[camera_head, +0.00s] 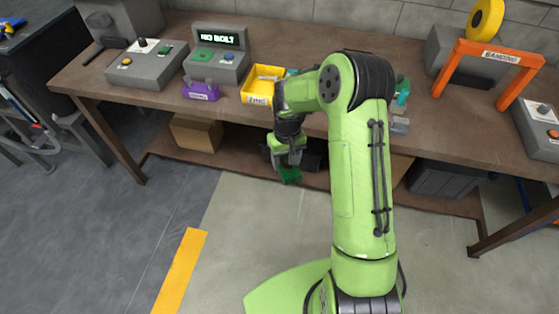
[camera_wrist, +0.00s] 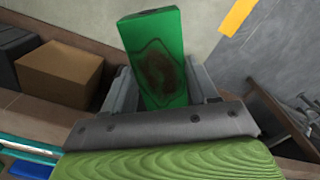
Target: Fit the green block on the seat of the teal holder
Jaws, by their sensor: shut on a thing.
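My gripper (camera_head: 289,158) hangs in front of the workbench's front edge, below the height of its top. It is shut on a green block (camera_head: 290,175), which sticks out below the fingers. In the wrist view the green block (camera_wrist: 155,60) stands between the two grey fingers (camera_wrist: 163,92) and shows a dark patch on its face. A small teal part (camera_head: 403,92) shows on the bench just right of my arm; it may be the teal holder, but my arm hides most of that area and its seat cannot be seen.
The workbench (camera_head: 160,97) carries a yellow bin (camera_head: 256,98), a purple holder (camera_head: 200,92), grey control boxes (camera_head: 148,70) and an orange arch (camera_head: 490,52). A cardboard box (camera_head: 197,132) sits on the lower shelf. The floor in front is clear.

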